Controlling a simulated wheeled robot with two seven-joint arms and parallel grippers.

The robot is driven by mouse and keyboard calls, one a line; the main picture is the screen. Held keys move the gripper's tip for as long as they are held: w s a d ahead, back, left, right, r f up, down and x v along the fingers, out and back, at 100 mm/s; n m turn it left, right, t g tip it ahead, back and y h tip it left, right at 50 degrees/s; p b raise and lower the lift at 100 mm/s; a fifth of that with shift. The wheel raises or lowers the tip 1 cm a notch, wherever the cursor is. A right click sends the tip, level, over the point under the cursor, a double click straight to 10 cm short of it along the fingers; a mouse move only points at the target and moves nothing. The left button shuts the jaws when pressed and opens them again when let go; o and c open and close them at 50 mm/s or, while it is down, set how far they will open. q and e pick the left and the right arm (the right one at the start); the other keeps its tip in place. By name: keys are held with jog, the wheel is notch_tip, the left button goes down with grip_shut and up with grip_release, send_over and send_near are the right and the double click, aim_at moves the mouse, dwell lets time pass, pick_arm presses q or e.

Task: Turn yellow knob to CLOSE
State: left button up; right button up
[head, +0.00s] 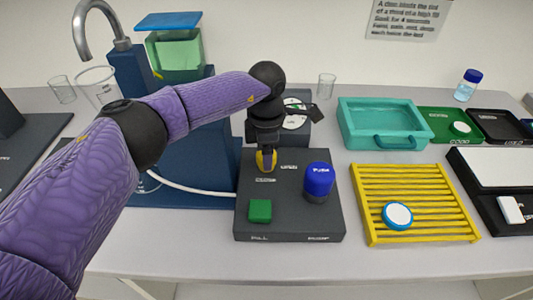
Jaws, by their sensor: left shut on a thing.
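The yellow knob (260,161) stands on the dark grey control panel (285,222), near its upper left. My left gripper (267,158) comes down onto the knob from above and is shut on it, hiding much of it. Small labels lie close to the knob, too small to read surely. My right gripper is not in view.
On the same panel are a blue knob (318,180) to the right and a green square button (260,211) in front. A yellow rack (415,225) holding a round white-and-blue piece (397,215) and a teal tray (372,107) stand to the right. A white tube (190,187) runs to the panel's left.

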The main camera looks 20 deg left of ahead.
pick_arm(q)
jog(key=shift+m, duration=0.7)
jog(key=o, duration=1.3)
notch_tip(320, 180, up, 10)
jog(key=shift+f+p, duration=0.1)
jog(key=shift+p, duration=0.45)
